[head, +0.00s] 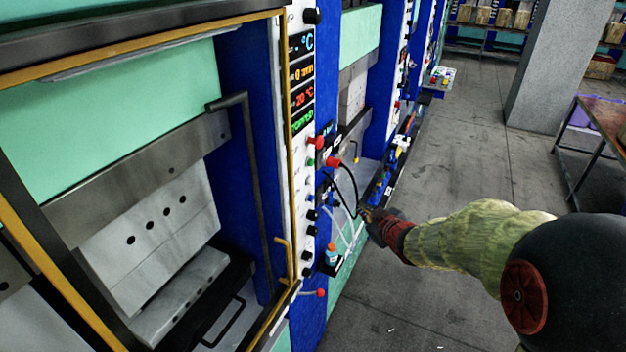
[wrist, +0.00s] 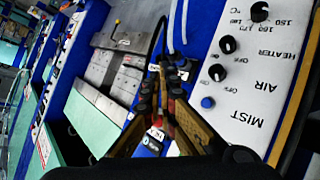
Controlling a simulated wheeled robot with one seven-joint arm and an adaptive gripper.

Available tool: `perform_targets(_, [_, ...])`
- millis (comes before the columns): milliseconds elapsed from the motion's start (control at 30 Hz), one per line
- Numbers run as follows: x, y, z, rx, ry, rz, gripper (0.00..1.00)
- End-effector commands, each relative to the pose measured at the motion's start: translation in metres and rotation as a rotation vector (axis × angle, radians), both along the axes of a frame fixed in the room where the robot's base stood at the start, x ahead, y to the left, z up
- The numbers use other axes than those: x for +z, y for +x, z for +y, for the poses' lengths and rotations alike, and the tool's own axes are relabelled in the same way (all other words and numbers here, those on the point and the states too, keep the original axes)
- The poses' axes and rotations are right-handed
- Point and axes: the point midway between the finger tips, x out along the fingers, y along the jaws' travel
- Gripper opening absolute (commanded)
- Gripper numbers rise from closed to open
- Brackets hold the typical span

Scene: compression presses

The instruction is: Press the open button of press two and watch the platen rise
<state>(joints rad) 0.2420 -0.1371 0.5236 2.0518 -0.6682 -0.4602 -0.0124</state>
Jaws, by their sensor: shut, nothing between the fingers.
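My gripper (head: 364,214) reaches in from the right in the head view, its fingertips beside the control panel side of a blue press. In the wrist view the fingers (wrist: 170,68) are shut with nothing between them and cover part of the panel. A small red button (wrist: 155,133) shows partly hidden beside the fingers, with a white label I cannot fully read. A press number and an open label are not readable. In the head view, the press (head: 352,95) behind the near one shows a platen area, partly hidden. I cannot tell whether the fingers touch anything.
The near press has a white panel (head: 303,150) with displays and knobs. The wrist view shows a white panel (wrist: 262,62) marked MIST, AIR and HEATER. A black cable (head: 346,180) hangs near my gripper. An orange-capped bottle (head: 331,255) stands below.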

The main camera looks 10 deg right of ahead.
Motion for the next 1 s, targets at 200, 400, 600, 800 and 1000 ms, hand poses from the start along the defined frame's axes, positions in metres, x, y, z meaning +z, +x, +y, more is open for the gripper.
perform_targets(200, [0.039,0.015,0.026,0.102,0.014,-0.144,0.0])
perform_targets(400, [0.048,0.016,0.031,0.118,0.023,-0.177,0.0])
perform_targets(600, [0.048,0.016,0.031,0.117,0.023,-0.176,0.0])
perform_targets(800, [0.047,0.02,0.035,0.117,0.023,-0.176,0.0])
perform_targets(1000, [0.046,0.033,0.054,0.119,0.022,-0.176,0.0])
